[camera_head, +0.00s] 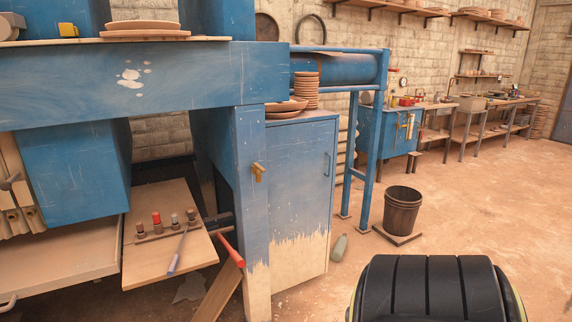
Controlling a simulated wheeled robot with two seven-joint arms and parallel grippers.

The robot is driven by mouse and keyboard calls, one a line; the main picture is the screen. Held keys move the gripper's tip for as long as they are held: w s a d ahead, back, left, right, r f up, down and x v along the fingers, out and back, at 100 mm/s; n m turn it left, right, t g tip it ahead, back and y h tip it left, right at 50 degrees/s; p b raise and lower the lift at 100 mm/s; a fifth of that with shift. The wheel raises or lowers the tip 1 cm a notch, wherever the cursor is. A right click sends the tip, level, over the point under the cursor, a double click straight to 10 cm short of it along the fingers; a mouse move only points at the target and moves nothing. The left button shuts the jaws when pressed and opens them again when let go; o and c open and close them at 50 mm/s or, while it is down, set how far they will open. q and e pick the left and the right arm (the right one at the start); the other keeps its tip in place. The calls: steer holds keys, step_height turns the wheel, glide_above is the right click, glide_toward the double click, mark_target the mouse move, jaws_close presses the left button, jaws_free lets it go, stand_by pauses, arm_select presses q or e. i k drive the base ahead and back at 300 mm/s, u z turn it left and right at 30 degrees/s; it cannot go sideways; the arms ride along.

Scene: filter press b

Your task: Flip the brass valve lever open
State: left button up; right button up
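A small brass valve with a lever (259,172) is on the front of the blue post, left of the blue cabinet door. It is small in the view, and I cannot tell for sure how its lever is turned. Another brass-coloured fitting (408,122) shows on a blue unit farther back; its details are too small to tell. Neither of my grippers is in view. A black rounded part of mine fills the lower right and touches nothing near the valve.
The blue press frame (215,78) overhangs at left. A blue cabinet (300,200), green bottle (339,247) and dark bucket (403,211) stand to the right. Open floor lies in front.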

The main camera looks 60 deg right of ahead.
mark_target(262, 169)
steer(key=z, duration=1.15)
steer(key=i, duration=0.95)
steer(key=z, duration=1.1)
steer(key=k, duration=1.25)
steer(key=z, duration=1.15)
steer(key=i, duration=2.75)
steer(key=u, duration=1.45)
steer(key=i, duration=0.4)
steer(key=u, duration=0.25)
